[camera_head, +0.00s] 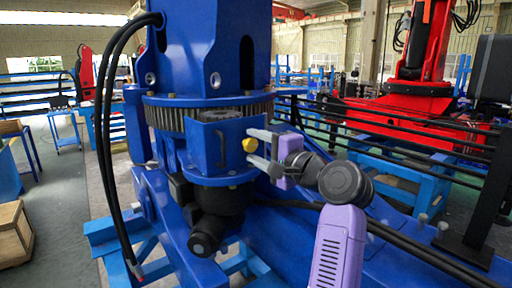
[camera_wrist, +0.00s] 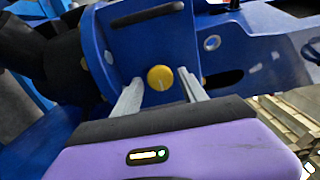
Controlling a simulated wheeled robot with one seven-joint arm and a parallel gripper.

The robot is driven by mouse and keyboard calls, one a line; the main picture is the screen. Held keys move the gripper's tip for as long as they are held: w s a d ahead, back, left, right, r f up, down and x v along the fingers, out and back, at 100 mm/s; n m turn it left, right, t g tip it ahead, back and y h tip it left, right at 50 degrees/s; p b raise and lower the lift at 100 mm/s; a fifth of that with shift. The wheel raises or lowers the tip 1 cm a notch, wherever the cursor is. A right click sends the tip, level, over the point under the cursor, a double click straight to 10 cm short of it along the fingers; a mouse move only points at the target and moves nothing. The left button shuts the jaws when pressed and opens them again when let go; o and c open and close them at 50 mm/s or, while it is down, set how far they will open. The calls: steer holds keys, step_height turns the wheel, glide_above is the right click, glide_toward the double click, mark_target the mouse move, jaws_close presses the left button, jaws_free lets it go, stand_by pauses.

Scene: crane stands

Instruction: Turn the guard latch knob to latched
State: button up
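The guard latch knob is a small round yellow knob (camera_head: 249,145) on the blue guard plate (camera_head: 215,160) of the crane's slewing part. In the wrist view the yellow knob (camera_wrist: 160,77) shows a pale line on its face, running roughly up and down. My gripper (camera_head: 260,147) is at the right side of the guard in the head view, its fingers pointing at the knob. In the wrist view my gripper (camera_wrist: 162,88) is open, with one finger on each side of the knob and visible gaps between. Whether the fingertips reach past the knob's face is unclear.
A toothed ring (camera_head: 170,118) runs above the guard. Black hoses (camera_head: 105,110) hang at the left. A dark slot (camera_wrist: 148,14) is in the plate beyond the knob. A black railing (camera_head: 400,130) and a red machine (camera_head: 425,60) stand at the right.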

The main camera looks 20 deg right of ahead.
steer(key=shift+s, duration=0.1)
steer(key=b+v, duration=0.2)
steer(key=v, duration=0.5)
steer(key=shift+s, duration=0.3)
steer(key=shift+d, duration=0.1)
